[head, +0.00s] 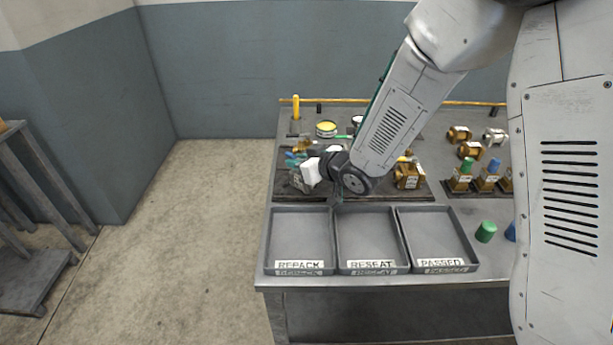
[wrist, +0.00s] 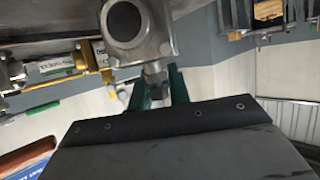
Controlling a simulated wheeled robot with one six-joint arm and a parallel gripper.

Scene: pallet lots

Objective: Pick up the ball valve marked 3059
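In the wrist view a grey steel ball valve (wrist: 125,22) with a round port sits close in front of my gripper (wrist: 158,88). The green fingers stand on both sides of its narrow neck and appear to be shut on it. No number can be read on this valve. In the head view my gripper (head: 318,168) is low over the left part of the bench, behind the trays; my arm hides much of that area. I cannot tell whether the valve still rests on the bench. Brass valves (head: 408,175) with white tags stand right of my arm.
Trays marked REPACK (head: 300,268), RESEAT (head: 374,267) and PASSED (head: 445,265) line the front edge and look empty. More valves (head: 470,150) stand at the right. A green cap (head: 486,231) is beside the PASSED tray. A yellow-topped tin (head: 326,129) stands behind.

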